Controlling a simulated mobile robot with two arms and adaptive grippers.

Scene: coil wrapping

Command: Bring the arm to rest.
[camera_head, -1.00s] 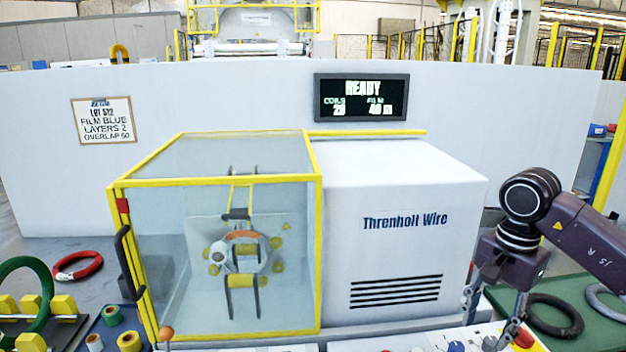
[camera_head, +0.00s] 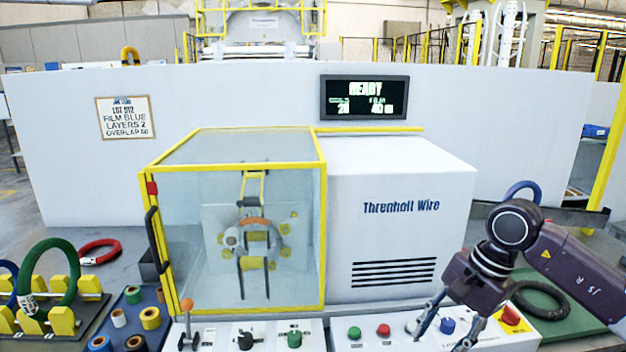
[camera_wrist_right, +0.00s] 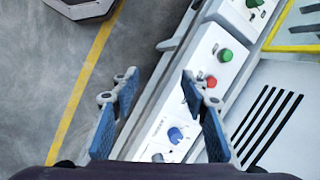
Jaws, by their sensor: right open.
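My right arm comes in from the right in the head view. Its gripper (camera_head: 440,340) is open, with the fingers pointing down over the control panel (camera_head: 400,345). The right wrist view shows both blue-padded fingers apart, with nothing between them (camera_wrist_right: 156,88). Below them lie the grey floor and the panel edge. My left gripper is not in view.
The machine's yellow-framed glass guard (camera_head: 322,230) stands left of its white housing (camera_head: 400,200), with a coil (camera_head: 262,224) inside. A red emergency button (camera_head: 511,314) sits near my right arm. A dark ring (camera_head: 540,300) lies on a green mat at right. A screen (camera_head: 363,97) reads READY.

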